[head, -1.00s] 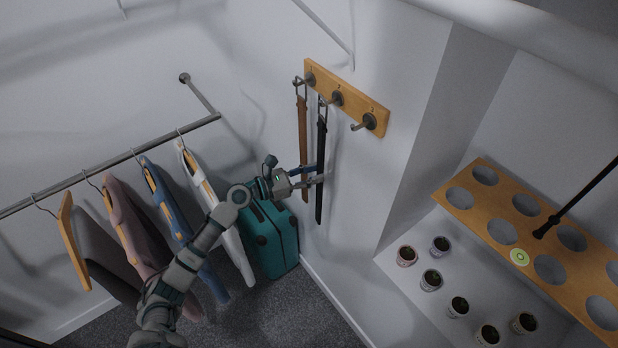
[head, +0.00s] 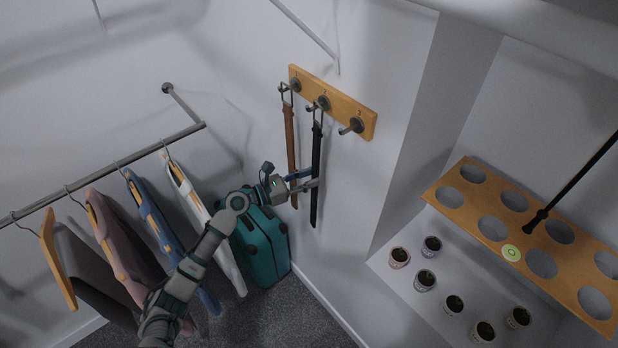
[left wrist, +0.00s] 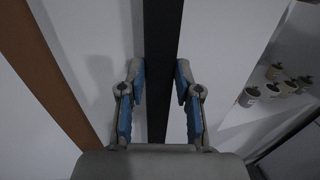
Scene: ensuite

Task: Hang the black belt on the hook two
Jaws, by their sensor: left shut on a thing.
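The black belt (head: 316,165) hangs upright below the wooden hook board (head: 352,111). Its buckle end is at hook two (head: 322,103), the middle hook; I cannot tell for sure whether the buckle is around the hook or only in front of it. My left gripper (head: 314,182) is shut on the belt at about its middle. In the left wrist view the dark strap (left wrist: 161,70) runs between the two blue-padded fingers (left wrist: 158,105). My right gripper is not in view.
A brown belt (head: 291,150) hangs on hook one, close left of the black belt. Hook three (head: 356,124) is empty. A teal suitcase (head: 262,250) stands below, hanging clothes (head: 150,225) are at left, and small pots (head: 425,280) with a holed wooden shelf (head: 482,208) are at right.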

